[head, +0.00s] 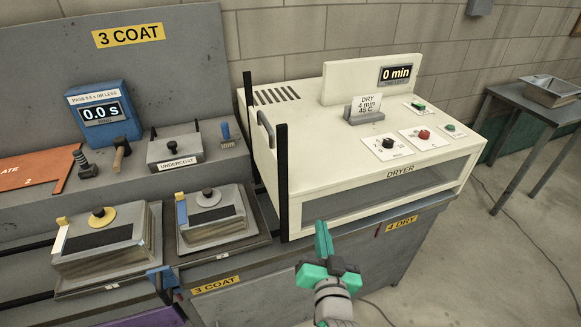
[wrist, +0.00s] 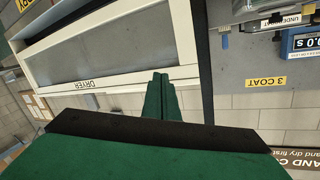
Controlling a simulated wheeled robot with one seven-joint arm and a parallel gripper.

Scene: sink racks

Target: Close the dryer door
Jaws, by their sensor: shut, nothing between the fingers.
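The dryer (head: 330,160) is a cream box labelled DRYER with a long grey window (head: 385,192) in its front. A grey bar handle (head: 266,128) sits high on its left side, between two upright black rails (head: 282,180). The door face on that side is mostly hidden from the head view, so I cannot tell how far it is open. My gripper (head: 323,240) is shut and empty, in front of the dryer's lower left front, apart from the handle. In the wrist view its green fingers (wrist: 163,95) are together, with the dryer front (wrist: 110,50) and black rail (wrist: 203,60) beyond.
Two lidded boxes (head: 100,240) stand on the bench left of the dryer, with an undercoat tray (head: 176,150) and blue timer (head: 103,113) behind. A sign reading DRY (head: 366,105) and control knobs stand on the dryer top. A side table (head: 545,105) is at right.

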